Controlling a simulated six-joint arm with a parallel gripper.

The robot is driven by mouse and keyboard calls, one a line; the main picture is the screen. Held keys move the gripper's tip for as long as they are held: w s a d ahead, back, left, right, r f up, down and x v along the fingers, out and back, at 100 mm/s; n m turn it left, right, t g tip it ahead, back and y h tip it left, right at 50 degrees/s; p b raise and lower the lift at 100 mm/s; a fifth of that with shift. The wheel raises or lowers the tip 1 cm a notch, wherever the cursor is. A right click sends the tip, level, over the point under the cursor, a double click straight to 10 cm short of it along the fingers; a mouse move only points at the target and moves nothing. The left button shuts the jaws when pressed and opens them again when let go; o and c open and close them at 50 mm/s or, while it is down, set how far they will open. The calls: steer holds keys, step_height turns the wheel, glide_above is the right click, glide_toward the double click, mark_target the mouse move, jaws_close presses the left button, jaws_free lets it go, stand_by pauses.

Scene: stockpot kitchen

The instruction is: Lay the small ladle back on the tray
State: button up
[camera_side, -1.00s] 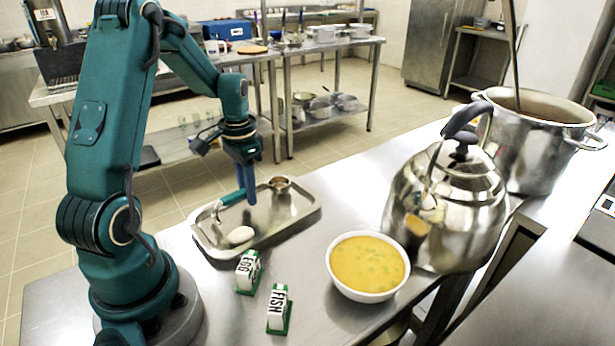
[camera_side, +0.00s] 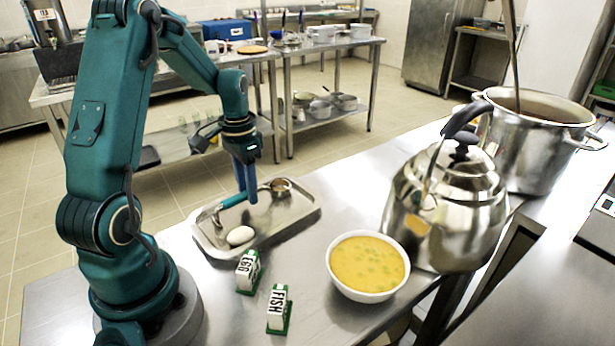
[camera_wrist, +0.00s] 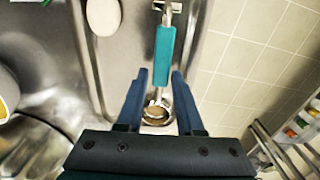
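The small ladle has a teal handle (camera_side: 233,200) and a metal bowl (camera_side: 281,186). It appears to lie along the far side of the metal tray (camera_side: 310,217), with its bowl toward the tray's right end. In the wrist view the teal handle (camera_wrist: 164,55) points away from my gripper, and the bowl lies between and below the fingers. My gripper (camera_side: 249,198) is just above the ladle. In the wrist view my gripper (camera_wrist: 160,78) has its blue fingers spread, with a gap on each side of the ladle.
A white egg (camera_side: 240,235) sits in the tray. EGG (camera_side: 248,271) and FISH (camera_side: 279,308) signs stand in front. A soup bowl (camera_side: 367,266), a big kettle (camera_side: 446,205) and a stockpot (camera_side: 535,150) stand to the right. The counter between tray and kettle is clear.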

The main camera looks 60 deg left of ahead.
step_height(320, 180, up, 10)
steer(key=s+d+r+t, duration=0.1)
steer(key=s+d, duration=0.3)
steer(key=d, duration=0.5)
steer(key=s+d+r+m+t, duration=0.1)
steer(key=s+d+t, duration=0.3)
steer(key=d, duration=0.6)
steer(key=shift+r, duration=0.4)
